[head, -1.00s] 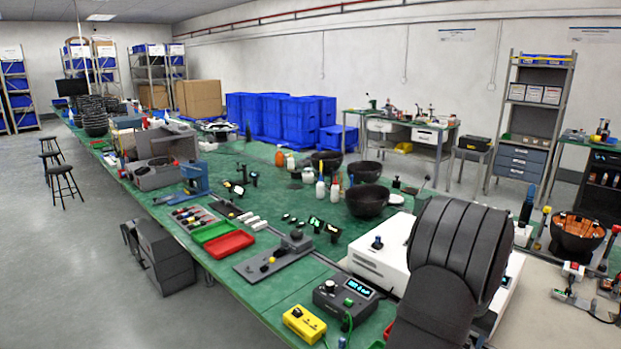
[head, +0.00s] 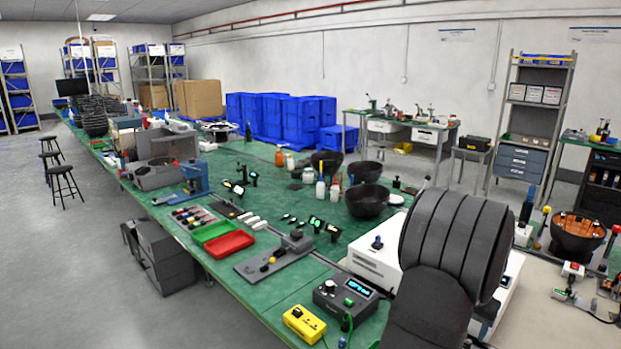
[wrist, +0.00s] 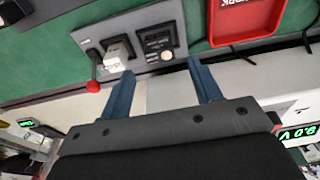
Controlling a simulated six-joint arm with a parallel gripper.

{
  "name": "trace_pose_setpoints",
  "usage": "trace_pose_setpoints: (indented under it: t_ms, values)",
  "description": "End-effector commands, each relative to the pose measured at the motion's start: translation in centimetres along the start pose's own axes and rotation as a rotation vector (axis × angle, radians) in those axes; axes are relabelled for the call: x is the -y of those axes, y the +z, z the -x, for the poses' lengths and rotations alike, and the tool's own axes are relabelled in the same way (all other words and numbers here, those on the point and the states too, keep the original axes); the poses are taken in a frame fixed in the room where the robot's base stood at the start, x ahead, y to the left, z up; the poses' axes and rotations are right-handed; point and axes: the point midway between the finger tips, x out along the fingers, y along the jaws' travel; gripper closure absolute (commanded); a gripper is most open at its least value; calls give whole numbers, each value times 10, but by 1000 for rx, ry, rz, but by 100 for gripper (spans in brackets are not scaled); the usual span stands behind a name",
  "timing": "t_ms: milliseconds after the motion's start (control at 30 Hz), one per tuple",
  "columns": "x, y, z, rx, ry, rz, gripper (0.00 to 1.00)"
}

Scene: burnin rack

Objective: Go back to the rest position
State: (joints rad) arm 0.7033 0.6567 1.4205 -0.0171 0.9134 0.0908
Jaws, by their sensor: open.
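My gripper (wrist: 165,90) shows in the wrist view with its two blue fingers apart and nothing between them. I cannot tell the exact gap between the fingertips and the panel. In the head view only a dark, ribbed part of my arm shows at the lower right, and the gripper itself is hidden there.
In the wrist view a red tray (wrist: 243,38) lies right of the panel. In the head view a green bench (head: 310,285) holds a yellow box (head: 304,323), a grey display unit (head: 345,301), a white box (head: 373,268) and black bowls (head: 367,203).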

Motion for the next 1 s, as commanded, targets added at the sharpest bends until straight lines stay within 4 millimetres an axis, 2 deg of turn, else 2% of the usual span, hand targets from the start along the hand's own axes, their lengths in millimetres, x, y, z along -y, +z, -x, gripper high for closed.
trace_pose_setpoints:
  t_ms: [33,300,333,400,533,1000]
  values:
    - [0,1,-12,5,0,0,42]
    - [0,1,-67,5,0,0,42]
    - [0,0,-64,0,0,0,42]
    - [0,-4,-44,-5,0,0,42]
    - [0,-7,-18,-5,0,0,42]
    - [-77,22,33,-2,1,-4,42]
